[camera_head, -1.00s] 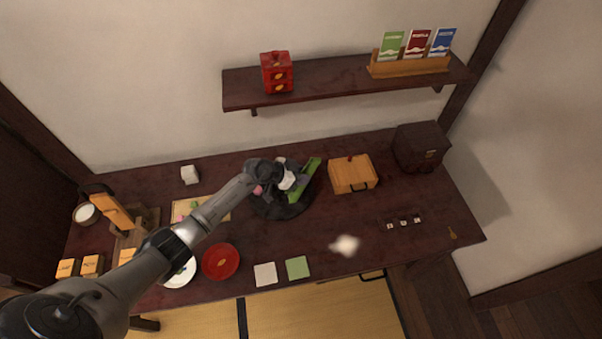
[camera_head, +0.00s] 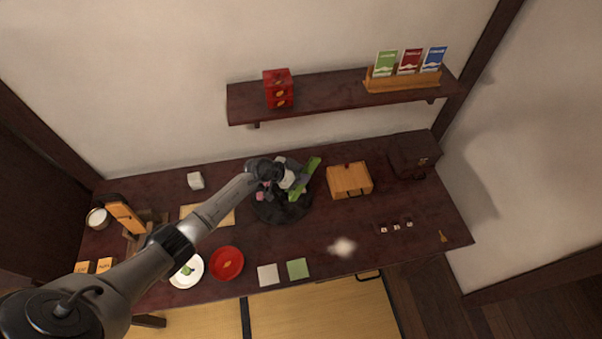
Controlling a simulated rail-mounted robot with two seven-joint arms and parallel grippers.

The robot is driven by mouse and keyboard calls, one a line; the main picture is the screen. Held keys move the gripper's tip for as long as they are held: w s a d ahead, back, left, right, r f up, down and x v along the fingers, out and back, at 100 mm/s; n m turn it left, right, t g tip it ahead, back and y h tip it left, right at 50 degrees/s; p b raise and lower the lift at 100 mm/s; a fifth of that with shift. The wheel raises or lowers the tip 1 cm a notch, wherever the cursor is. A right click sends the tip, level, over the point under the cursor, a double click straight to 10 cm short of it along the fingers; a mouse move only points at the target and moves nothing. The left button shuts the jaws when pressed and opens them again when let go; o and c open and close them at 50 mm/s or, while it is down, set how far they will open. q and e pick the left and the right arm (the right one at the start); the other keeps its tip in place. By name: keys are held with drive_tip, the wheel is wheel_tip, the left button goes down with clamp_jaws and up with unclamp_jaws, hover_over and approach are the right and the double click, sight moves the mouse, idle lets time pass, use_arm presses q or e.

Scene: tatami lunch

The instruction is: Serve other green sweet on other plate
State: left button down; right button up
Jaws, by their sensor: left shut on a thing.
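My left gripper (camera_head: 288,178) is over the dark round tray (camera_head: 272,213) at the back middle of the table. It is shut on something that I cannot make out. A long green piece (camera_head: 305,181) and a small pink piece (camera_head: 262,196) show beside it, above the tray. A white plate (camera_head: 178,281) at the front left bears a small green sweet (camera_head: 187,270). A red plate (camera_head: 226,263) to its right looks empty apart from its gold mark. My arm partly covers the light wooden board (camera_head: 226,217). My right gripper is out of view.
A white coaster (camera_head: 268,275) and a green coaster (camera_head: 297,269) lie at the front edge. A wooden box (camera_head: 349,180) stands right of the tray, a dark chest (camera_head: 413,155) beyond it. White steam (camera_head: 342,247) shows at the front. A shelf (camera_head: 345,101) hangs above.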

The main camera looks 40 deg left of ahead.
use_arm(q)
drive_tip(key=s+d+r+m+g+h, duration=0.1)
drive_tip(key=s+d+r, duration=0.3)
drive_tip(key=r, duration=0.5)
drive_tip(key=s+d+r+m+g+h, duration=0.1)
drive_tip(key=s+d+r, duration=0.4)
drive_tip(key=r, duration=0.5)
drive_tip(key=s+d+r+m+g+h, duration=0.1)
drive_tip(key=s+d+r+m, duration=0.1)
drive_tip(key=s+d+r, duration=0.3)
wheel_tip(320, 180, up, 5)
drive_tip(key=shift+s+f+m, duration=0.15)
drive_tip(key=shift+s+m, duration=0.15)
drive_tip(key=shift+s, duration=0.15)
drive_tip(key=shift+a, duration=0.1)
